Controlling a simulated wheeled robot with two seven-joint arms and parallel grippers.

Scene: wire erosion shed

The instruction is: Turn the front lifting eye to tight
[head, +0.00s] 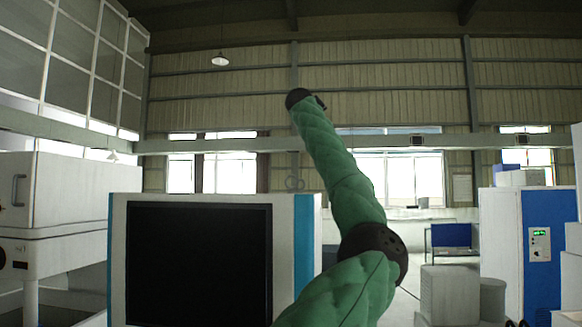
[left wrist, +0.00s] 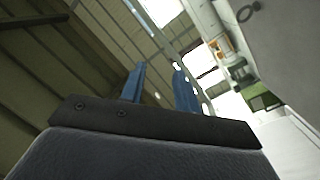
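Thin grey rings (head: 294,183), looking like lifting eyes, show just above the top edge of the white machine with the black front. They overlap and are too small to tell which is the front one or how far it is turned. In the left wrist view a dark ring (left wrist: 247,12) shows at the top right against a grey surface. My left gripper (left wrist: 159,68) has two blue fingers standing apart with nothing between them, and the ring lies off to their right. My right gripper is in neither view.
One of my green padded arms rises through the middle of the head view. The white and blue machine (head: 118,262) stands ahead. A white cabinet (head: 75,205) is at left, a blue and white cabinet (head: 500,245) at right.

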